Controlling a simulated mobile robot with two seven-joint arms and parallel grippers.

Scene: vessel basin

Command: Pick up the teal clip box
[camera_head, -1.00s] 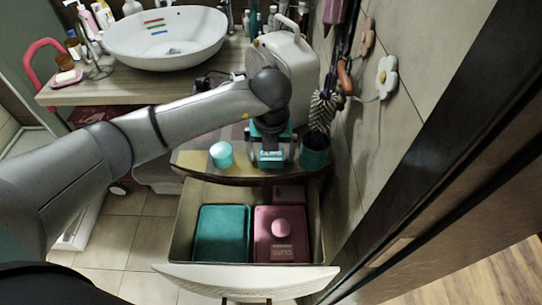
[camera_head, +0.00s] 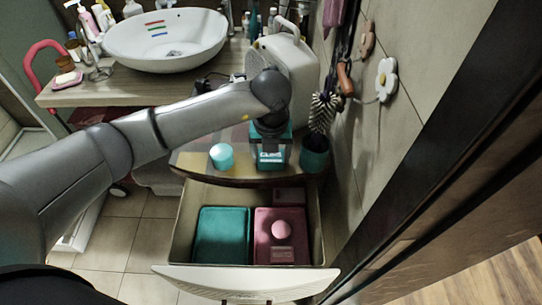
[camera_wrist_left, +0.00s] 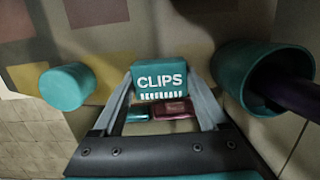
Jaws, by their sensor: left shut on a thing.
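The teal clip box (camera_wrist_left: 160,78), with "CLIPS" in white letters, is between the fingers of my left gripper (camera_wrist_left: 163,100) in the left wrist view. The fingers are shut on its two sides. In the head view the clip box (camera_head: 270,157) is over the front part of the small cabinet top, below my left gripper (camera_head: 270,140). I cannot tell whether its underside touches the top. My right gripper is not in view.
A teal cylinder (camera_head: 221,156) stands left of the clip box and a dark teal cup (camera_head: 314,153) right of it. Below, an open drawer (camera_head: 180,235) holds a teal bin (camera_head: 222,235) and a pink box (camera_head: 268,222). A tiled wall (camera_head: 365,150) rises on the right.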

